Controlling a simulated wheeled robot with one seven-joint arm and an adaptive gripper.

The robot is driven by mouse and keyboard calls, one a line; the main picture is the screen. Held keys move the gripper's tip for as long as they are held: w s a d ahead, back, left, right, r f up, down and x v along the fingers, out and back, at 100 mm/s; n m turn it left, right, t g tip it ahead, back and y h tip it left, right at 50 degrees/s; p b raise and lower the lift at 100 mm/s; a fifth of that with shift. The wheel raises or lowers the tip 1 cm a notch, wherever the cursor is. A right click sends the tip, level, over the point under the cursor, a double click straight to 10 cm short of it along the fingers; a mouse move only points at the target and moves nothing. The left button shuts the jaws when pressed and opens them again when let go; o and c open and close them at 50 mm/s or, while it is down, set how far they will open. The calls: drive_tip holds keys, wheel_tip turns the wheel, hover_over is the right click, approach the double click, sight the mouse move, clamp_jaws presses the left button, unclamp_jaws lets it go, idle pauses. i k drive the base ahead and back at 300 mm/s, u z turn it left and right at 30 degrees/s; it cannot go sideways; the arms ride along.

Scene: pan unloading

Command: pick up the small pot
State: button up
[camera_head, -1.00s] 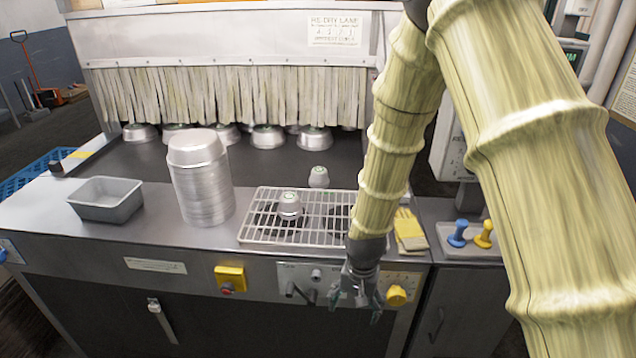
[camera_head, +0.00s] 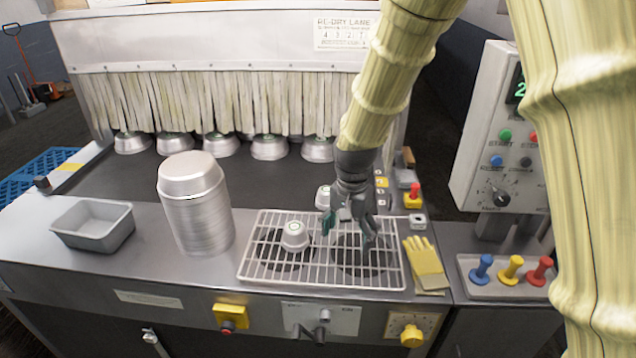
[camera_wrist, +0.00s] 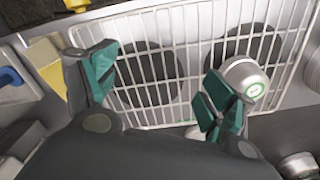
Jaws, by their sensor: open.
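A small silver pot (camera_head: 294,236) with a green-ringed white label stands on the left part of the wire rack (camera_head: 318,283). A second small pot (camera_head: 323,197) stands just behind the rack, partly hidden by my gripper (camera_head: 349,232) in the head view. My gripper is open and empty above the rack, to the right of the pot on it. In the wrist view my gripper (camera_wrist: 160,85) has its fingers spread over the rack (camera_wrist: 190,60), and a small pot (camera_wrist: 243,78) shows just beyond the right finger, partly covered by it.
A tall stack of round pans (camera_head: 198,215) stands left of the rack, and a grey tray (camera_head: 92,226) further left. Yellow gloves (camera_head: 425,264) lie right of the rack. Upturned pans (camera_head: 269,147) line the strip curtain. A control box (camera_head: 497,140) stands at the right.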

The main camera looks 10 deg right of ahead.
sight(322, 201)
drive_tip(key=i, duration=1)
drive_tip(key=z, duration=0.05)
